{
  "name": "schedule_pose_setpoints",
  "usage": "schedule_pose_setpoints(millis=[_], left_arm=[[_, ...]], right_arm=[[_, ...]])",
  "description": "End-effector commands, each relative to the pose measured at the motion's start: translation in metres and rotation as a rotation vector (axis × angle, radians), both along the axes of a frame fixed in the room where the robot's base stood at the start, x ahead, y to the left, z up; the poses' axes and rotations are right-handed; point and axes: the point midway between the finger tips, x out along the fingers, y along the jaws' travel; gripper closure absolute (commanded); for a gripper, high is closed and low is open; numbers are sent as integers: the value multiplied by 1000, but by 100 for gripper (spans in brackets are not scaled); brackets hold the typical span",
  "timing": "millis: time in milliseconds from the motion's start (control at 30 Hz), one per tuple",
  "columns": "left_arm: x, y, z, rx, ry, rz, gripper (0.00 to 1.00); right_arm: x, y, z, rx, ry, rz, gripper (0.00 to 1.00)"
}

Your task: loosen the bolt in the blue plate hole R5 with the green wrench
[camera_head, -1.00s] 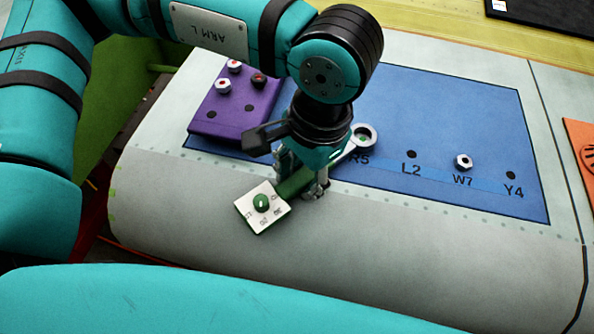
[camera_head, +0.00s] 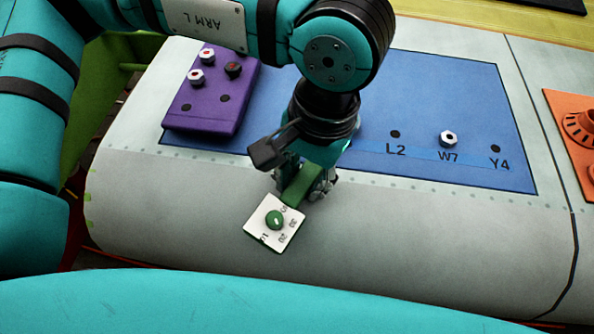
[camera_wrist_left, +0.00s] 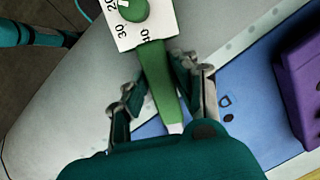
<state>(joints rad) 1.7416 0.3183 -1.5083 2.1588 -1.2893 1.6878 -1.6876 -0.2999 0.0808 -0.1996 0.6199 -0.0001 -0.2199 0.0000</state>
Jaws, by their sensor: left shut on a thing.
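My left gripper (camera_head: 308,186) is shut on the green wrench (camera_head: 297,187), low over the front edge of the blue plate (camera_head: 440,90). The wrench's white dial plate with a green knob (camera_head: 274,220) sticks out toward the front. In the left wrist view the green handle (camera_wrist_left: 160,85) runs between the two fingers. The wrench's ring head, the R5 label and its bolt are hidden behind my gripper and wrist, so I cannot tell whether the ring is around the bolt. Another bolt (camera_head: 448,139) stands at W7. Holes L2 and Y4 look empty.
A purple block (camera_head: 215,105) with several bolts sits on the blue plate's left part, close to my left wrist. An orange part (camera_head: 577,135) lies at the right. The grey wing surface (camera_head: 420,240) in front is clear.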

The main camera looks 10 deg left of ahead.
Motion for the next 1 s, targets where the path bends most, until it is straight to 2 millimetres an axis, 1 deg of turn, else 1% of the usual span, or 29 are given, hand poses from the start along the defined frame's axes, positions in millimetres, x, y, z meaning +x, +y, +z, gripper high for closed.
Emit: schedule_pose_setpoints(millis=[33,300,433,767,1000], left_arm=[[-6,-6,-7,-8,21,10,100],[-10,-23,-3,-10,19,149,100],[-11,-26,0,-11,17,181,100],[-9,-27,3,-14,11,193,100],[-8,-40,6,-15,8,318,100]], right_arm=[[0,0,-5,0,0,0,60],[0,0,-14,0,0,0,60],[0,0,-14,0,1,0,60],[0,0,-14,0,1,0,60],[0,0,-22,1,1,0,60]])
